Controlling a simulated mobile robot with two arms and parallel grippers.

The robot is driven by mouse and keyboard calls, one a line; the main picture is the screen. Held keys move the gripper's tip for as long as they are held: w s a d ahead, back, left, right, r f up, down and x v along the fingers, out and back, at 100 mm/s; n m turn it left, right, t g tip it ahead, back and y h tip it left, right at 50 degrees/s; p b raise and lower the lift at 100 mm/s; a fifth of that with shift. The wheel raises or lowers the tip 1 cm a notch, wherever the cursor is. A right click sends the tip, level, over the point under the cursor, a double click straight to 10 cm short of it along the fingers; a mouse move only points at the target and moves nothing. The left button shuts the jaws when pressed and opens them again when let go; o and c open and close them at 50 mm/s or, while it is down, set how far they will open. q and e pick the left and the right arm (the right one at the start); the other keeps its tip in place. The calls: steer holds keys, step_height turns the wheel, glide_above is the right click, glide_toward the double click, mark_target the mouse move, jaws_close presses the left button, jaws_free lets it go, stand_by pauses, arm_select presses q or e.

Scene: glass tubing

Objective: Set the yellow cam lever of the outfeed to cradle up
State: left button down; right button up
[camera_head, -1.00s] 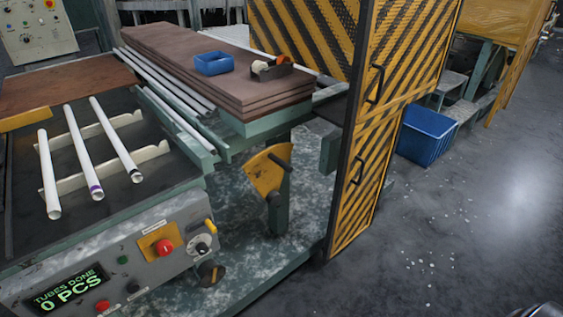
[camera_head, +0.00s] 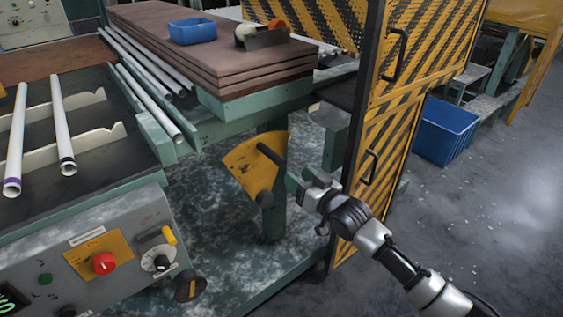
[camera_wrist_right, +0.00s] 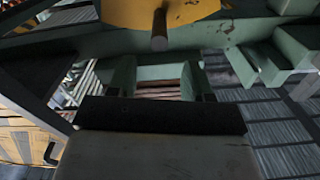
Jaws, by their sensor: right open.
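The yellow cam plate (camera_head: 243,166) of the outfeed stands on a green post below the stacked boards, with a dark rod handle (camera_head: 270,155) in front of it. In the right wrist view the yellow plate (camera_wrist_right: 195,9) shows at the top, with the rod (camera_wrist_right: 160,31) pointing at the camera. My right gripper (camera_head: 295,187) is just right of the plate and handle in the head view. In the wrist view its jaws (camera_wrist_right: 156,80) are apart and empty, and the rod appears above the gap. Contact cannot be told. My left gripper is not in view.
The control panel (camera_head: 120,250), with a small yellow lever (camera_head: 168,236), is at lower left. White tubes (camera_head: 62,125) lie on the rack. A blue bin (camera_head: 446,131) stands on the floor behind the door.

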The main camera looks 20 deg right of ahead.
mark_target(278, 161)
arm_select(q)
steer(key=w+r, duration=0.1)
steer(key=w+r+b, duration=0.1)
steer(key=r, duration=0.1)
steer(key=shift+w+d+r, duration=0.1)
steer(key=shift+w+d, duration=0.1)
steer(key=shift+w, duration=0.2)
arm_select(e)
steer(key=x, duration=0.9)
steer(key=shift+w+f, duration=0.1)
steer(key=shift+c, duration=0.3)
jaws_close()
